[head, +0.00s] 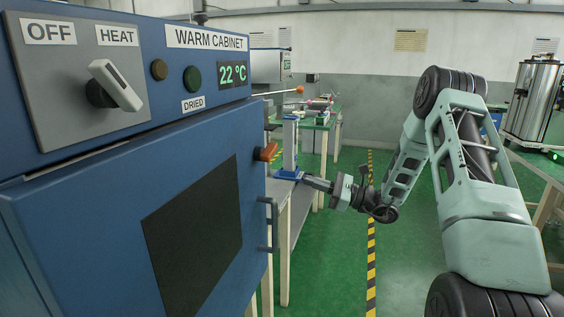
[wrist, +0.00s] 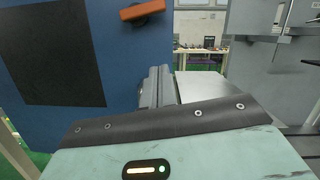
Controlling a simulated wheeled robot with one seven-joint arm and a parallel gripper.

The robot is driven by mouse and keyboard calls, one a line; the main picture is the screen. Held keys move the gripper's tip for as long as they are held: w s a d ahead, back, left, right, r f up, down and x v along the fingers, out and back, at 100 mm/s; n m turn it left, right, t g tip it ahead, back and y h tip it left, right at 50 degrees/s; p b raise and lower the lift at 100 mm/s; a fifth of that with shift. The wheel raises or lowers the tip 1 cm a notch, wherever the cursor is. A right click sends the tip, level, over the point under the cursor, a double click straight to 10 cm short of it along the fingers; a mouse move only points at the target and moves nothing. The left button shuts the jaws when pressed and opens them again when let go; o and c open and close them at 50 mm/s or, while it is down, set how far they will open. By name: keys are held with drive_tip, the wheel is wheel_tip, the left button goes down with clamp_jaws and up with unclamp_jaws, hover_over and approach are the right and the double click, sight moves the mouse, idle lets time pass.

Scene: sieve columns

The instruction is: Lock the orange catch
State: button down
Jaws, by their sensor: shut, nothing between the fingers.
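The orange catch (head: 266,152) sits at the upper right edge of the blue cabinet door (head: 120,200). In the wrist view the catch (wrist: 143,10) lies close to horizontal, its right end slightly higher, on a dark pivot. My gripper (head: 308,181) is right of the door, lower than the catch and apart from it in the head view. In the wrist view its fingers (wrist: 157,86) are together and empty, pointing toward the area below the catch. The door looks closed, though its edge seam is hard to see.
A dark bar handle (head: 272,225) sticks out from the door below the catch. A bench with a blue-based stand (head: 289,174) is behind my gripper. The cabinet's OFF/HEAT knob (head: 115,86) is at upper left. Green floor is free right of the cabinet.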

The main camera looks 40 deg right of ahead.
sight(269, 152)
drive_tip(key=shift+w+a+r+p, duration=0.8)
drive_tip(key=shift+w+a+r, duration=0.8)
drive_tip(key=shift+w+a, duration=0.15)
drive_tip(key=shift+w+a+r+p, duration=0.75)
drive_tip(key=shift+w+a+r, duration=0.85)
drive_tip(key=shift+a, duration=0.2)
